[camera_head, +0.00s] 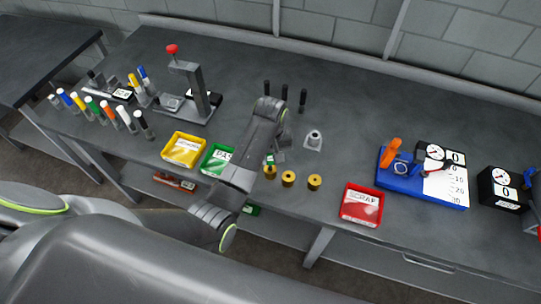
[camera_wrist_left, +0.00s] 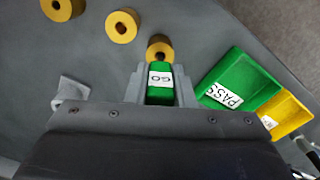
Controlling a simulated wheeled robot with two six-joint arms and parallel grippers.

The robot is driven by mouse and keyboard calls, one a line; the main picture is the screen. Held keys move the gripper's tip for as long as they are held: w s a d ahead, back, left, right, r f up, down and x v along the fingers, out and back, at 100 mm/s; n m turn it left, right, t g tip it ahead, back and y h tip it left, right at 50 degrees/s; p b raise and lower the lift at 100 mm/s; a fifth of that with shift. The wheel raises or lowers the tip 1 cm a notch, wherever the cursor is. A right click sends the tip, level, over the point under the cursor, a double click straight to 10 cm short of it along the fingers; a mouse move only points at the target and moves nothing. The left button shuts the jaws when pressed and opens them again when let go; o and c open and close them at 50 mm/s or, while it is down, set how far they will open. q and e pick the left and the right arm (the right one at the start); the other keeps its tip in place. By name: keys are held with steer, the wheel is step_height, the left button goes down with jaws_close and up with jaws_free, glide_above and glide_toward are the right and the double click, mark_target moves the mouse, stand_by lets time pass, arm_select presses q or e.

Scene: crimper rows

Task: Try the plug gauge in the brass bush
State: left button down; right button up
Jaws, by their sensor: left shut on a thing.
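My left gripper (camera_head: 275,158) is shut on the green plug gauge, whose handle with a white GO label (camera_wrist_left: 160,80) shows between the fingers in the left wrist view. Three brass bushes stand in a row near the table's front: a left one (camera_head: 270,172), a middle one (camera_head: 288,178) and a right one (camera_head: 315,182). The gauge is at the left bush, which shows just beyond the handle in the wrist view (camera_wrist_left: 160,46). The handle hides part of this bush and the gauge's tip, so I cannot tell whether the tip is inside. My right gripper is not in view.
A green PASS tray (camera_wrist_left: 238,84), a yellow tray (camera_head: 184,150) and a red SCRAP tray (camera_head: 361,205) lie near the front edge. A grey holder (camera_head: 314,141) stands behind the bushes.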

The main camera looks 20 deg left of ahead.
arm_select(q)
steer(key=shift+f+b, duration=0.45)
steer(key=shift+f, duration=0.8)
stand_by(0.6)
steer(key=shift+r, duration=0.1)
stand_by(0.6)
steer(key=shift+r+p, duration=0.5)
steer(key=shift+r, duration=3)
steer(key=shift+w+a, duration=0.1)
